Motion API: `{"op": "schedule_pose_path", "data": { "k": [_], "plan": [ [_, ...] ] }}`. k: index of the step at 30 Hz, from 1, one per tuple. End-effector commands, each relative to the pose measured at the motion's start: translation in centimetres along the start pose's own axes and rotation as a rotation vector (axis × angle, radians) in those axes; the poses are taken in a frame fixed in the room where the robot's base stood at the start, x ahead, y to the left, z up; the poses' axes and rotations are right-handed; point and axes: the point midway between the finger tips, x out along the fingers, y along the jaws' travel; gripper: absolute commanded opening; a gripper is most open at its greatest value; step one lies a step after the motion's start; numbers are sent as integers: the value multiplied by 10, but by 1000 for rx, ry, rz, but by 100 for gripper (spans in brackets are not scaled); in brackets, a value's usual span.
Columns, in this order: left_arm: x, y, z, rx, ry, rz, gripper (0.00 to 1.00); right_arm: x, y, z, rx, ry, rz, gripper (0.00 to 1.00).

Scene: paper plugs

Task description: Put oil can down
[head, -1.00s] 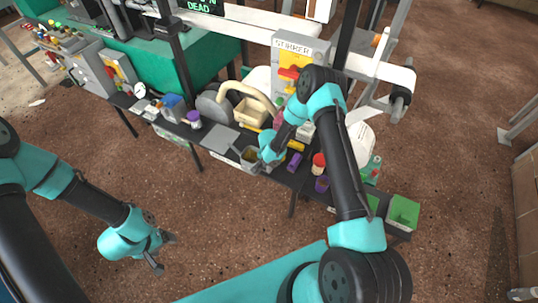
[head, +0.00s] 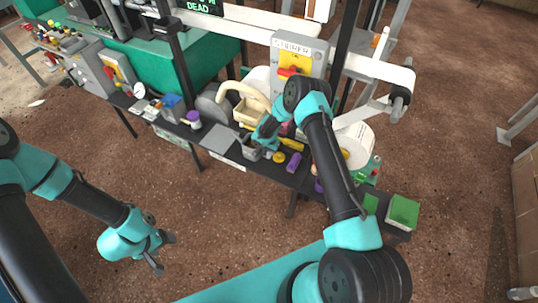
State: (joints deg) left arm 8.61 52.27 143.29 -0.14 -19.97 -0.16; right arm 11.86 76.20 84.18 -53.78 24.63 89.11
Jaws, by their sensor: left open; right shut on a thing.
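My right gripper (head: 262,144) is over the narrow dark bench and shut on a small grey thing (head: 250,151), which I take to be the oil can. It is low at the bench's near edge, right of a flat grey plate (head: 221,140). The view is too small to tell whether its base touches the bench top, and the gripper and arm partly cover it. My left gripper (head: 163,253) is open and empty, low at the left, over the floor and well away from the bench.
Close to the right gripper are a yellow piece (head: 279,157), a purple block (head: 294,162) and a cream bin (head: 249,112). A purple-topped jar (head: 194,118) stands farther left, a green box (head: 403,211) at the right end. The machine's grey switch panel (head: 299,55) stands behind.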

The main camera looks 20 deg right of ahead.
Motion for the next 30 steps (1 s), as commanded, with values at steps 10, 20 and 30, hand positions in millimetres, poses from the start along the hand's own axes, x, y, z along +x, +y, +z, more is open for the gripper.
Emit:
{"op": "schedule_pose_path", "data": {
  "k": [10, 20, 30],
  "plan": [
    [0, 0, 0, 0, 0, 0, 72, 0, -3, -4, 1, 0, -2, 0],
    [0, 0, 0, 0, 0, 0, 72, 36, -2, -4, 1, -2, -2, 0],
    [0, 0, 0, 0, 0, 0, 72, 38, -2, -4, 0, -2, -2, 0]
  ]
}}
